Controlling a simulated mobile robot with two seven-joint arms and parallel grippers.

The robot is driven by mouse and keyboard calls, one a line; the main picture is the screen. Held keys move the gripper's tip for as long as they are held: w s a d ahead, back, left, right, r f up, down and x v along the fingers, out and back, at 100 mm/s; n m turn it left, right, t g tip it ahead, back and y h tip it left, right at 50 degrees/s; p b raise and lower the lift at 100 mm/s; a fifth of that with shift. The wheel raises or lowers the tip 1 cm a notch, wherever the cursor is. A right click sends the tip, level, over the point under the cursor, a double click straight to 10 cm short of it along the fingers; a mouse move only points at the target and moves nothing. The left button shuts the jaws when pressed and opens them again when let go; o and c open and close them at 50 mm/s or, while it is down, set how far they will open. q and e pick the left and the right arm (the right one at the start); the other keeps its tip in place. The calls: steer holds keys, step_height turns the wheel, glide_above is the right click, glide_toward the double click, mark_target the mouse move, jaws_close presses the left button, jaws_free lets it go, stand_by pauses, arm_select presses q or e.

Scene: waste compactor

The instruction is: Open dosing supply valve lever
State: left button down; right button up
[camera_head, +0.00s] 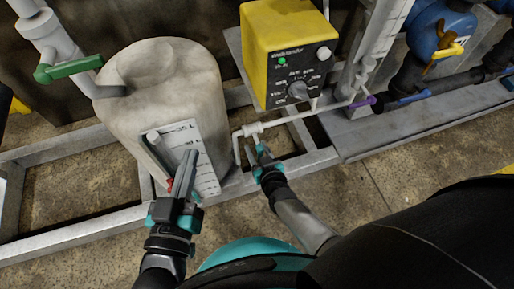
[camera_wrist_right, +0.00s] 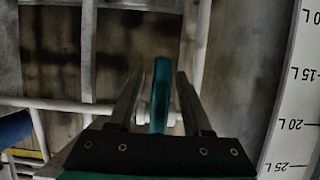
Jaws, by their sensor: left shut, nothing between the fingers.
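A teal valve lever (camera_wrist_right: 161,92) stands upright in the middle of the right wrist view, between the two fingers of my right gripper (camera_wrist_right: 158,95). Narrow gaps show on both sides of the lever, so the fingers are around it but not closed on it. In the head view, my right gripper (camera_head: 262,155) is at the white pipe fitting right of the tank. My left gripper (camera_head: 189,158) is shut and empty in front of the tank's level scale. The task does not name a colour; the teal lever is the one at my right gripper.
The whitish tank (camera_head: 150,75) carries a litre scale (camera_head: 207,178). A small red part (camera_head: 170,185) shows beside my left gripper. A yellow dosing pump (camera_head: 280,30) stands above the white pipes (camera_head: 300,116).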

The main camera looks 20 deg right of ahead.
jaws_close()
stand_by(1.2)
